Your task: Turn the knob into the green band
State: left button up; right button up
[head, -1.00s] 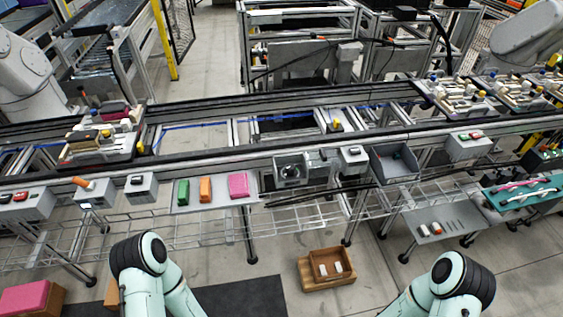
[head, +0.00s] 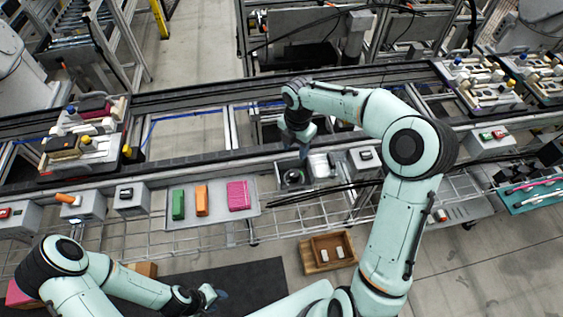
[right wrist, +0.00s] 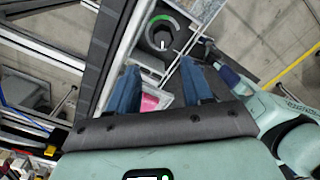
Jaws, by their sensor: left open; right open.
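The dark round knob (head: 293,177) sits in a grey box fixture on the rail's near side. In the right wrist view the knob (right wrist: 160,36) shows a small white mark at its lower side, and the green band (right wrist: 163,18) is an arc along its upper rim. The mark appears away from the band. My right gripper (head: 304,150) is above the fixture, apart from the knob; its open, empty blue fingers (right wrist: 162,77) show in the right wrist view, with the knob beyond their tips. My left gripper (head: 214,296) is open and empty, low over the floor.
A tray with green, orange and pink blocks (head: 238,195) lies left of the knob. Button boxes (head: 365,158) line the rail. A wooden crate (head: 316,262) stands on the floor below.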

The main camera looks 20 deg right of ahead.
aim_at(294, 173)
jog(key=f, duration=1.3)
jog(key=shift+s+f, duration=0.1)
jog(key=shift+s, duration=0.15)
jog(key=c, duration=0.8)
